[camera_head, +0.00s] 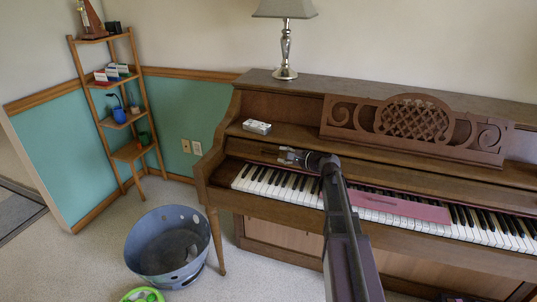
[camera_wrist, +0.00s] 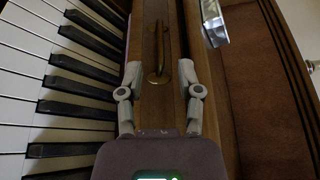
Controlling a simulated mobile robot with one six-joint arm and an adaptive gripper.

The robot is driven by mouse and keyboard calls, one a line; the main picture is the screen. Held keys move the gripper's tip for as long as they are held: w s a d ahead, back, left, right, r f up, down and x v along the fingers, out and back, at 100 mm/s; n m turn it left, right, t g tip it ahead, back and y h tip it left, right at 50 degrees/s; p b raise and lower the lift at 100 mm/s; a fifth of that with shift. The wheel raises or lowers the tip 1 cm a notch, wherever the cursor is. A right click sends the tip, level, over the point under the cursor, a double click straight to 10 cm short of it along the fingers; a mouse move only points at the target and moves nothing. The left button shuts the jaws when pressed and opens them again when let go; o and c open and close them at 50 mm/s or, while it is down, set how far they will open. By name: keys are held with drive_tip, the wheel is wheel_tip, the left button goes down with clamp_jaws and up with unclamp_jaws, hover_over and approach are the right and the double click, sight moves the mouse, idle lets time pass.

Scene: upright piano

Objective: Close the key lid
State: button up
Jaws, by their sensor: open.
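The upright piano's keys (camera_head: 275,184) are uncovered, with the key lid (camera_head: 238,147) open behind them as a brown wooden edge. In the wrist view, a brass handle (camera_wrist: 158,45) is fixed along the lid's wooden strip (camera_wrist: 172,20). My gripper (camera_head: 285,154) is above the lid edge at the left part of the keyboard. In the wrist view, my open gripper (camera_wrist: 160,72) has one finger on each side of the handle's near end. I cannot tell whether the fingers touch it. My arm hides part of the lid and keys.
A pinkish-purple strip (camera_head: 400,208) lies along the middle keys. A small pale box (camera_head: 257,127) sits on the ledge above my gripper. A lamp (camera_head: 286,40) stands on the piano top. A grey-blue basket (camera_head: 168,247) and corner shelf (camera_head: 118,110) stand at the left.

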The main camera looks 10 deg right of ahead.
sight(270, 152)
drive_tip(key=b+x, duration=0.1)
drive_tip(key=x, duration=0.6)
drive_tip(key=shift+w+a, duration=0.15)
drive_tip(key=shift+w, duration=0.05)
clamp_jaws()
